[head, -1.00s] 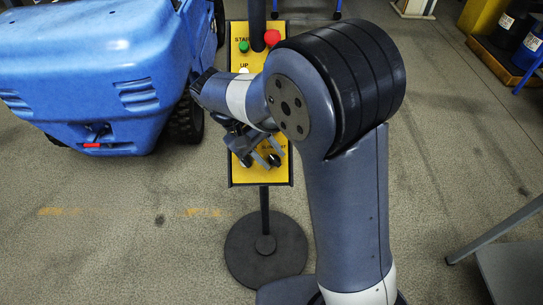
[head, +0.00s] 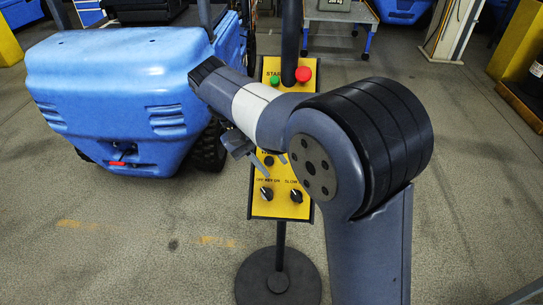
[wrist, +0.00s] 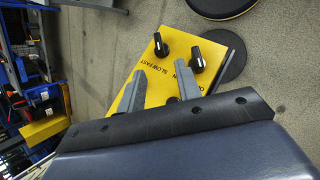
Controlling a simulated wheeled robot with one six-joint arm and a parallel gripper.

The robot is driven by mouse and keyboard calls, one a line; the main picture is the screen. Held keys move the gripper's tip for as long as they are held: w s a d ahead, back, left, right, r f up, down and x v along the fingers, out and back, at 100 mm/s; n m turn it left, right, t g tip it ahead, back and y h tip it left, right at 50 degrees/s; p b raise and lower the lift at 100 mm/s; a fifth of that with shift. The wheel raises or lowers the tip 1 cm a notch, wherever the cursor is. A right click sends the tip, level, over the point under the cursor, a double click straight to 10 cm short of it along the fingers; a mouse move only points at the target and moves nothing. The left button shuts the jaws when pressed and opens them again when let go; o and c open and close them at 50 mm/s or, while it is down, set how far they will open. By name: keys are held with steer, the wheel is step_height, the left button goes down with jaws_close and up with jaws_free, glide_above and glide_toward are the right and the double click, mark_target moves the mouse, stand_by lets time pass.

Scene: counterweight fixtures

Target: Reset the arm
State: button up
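My gripper (head: 264,167) hangs in front of the left side of a yellow control panel (head: 300,172), above its lower knobs. In the wrist view its two grey fingers (wrist: 160,68) are spread apart with nothing between them. The panel carries a green START button (head: 274,80), a red button (head: 303,75) and lower black knobs at left (head: 266,193) and right (head: 296,195). Another black knob (head: 268,160) sits just above those. My forearm hides the panel's middle. In the wrist view, two knobs show beyond the fingertips.
The panel stands on a pole with a round dark base (head: 280,283). A blue vehicle (head: 120,95) with a black wheel (head: 209,146) is close at left. A grey weight stand (head: 341,15) is behind the panel. The floor at lower left is open.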

mark_target(293, 191)
steer(key=shift+f, duration=0.1)
steer(key=p+x, duration=0.1)
steer(key=x, duration=0.9)
steer(key=shift+d+f+p, duration=0.2)
steer(key=shift+d+p, duration=0.1)
steer(key=shift+d, duration=0.05)
